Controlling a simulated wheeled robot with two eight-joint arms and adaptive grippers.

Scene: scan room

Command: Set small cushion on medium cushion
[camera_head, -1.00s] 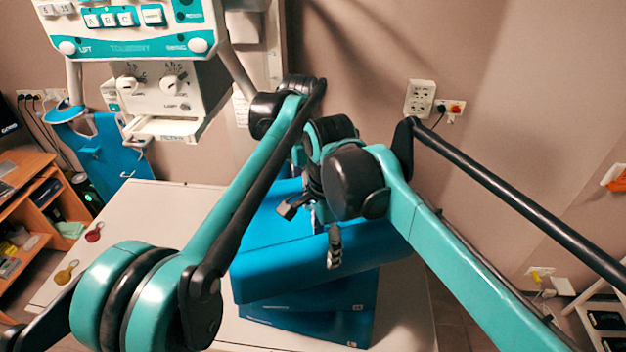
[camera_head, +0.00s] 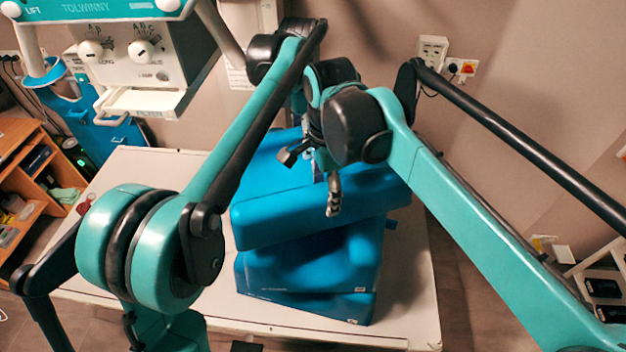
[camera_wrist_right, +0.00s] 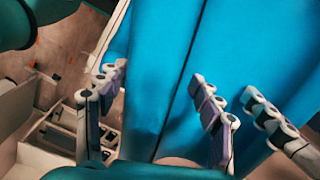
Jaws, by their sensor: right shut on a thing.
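The small cushion (camera_head: 315,215) is a blue block held at the top of the stack in the head view, slightly tilted. My right gripper (camera_head: 312,180) is shut on its upper part, with fingers on both sides. In the right wrist view the blue small cushion (camera_wrist_right: 150,80) lies between the fingers of my right gripper (camera_wrist_right: 160,110). Below it are more blue blocks; the medium cushion (camera_head: 315,270) appears to be among them, largely covered from above. I cannot tell whether the held cushion touches what is below.
The stack stands on a pale table (camera_head: 405,310) with free room to its right and left. A white-and-teal machine (camera_head: 130,45) hangs at the upper left. An orange shelf (camera_head: 35,185) stands at the left, and a wall socket (camera_head: 432,50) is behind.

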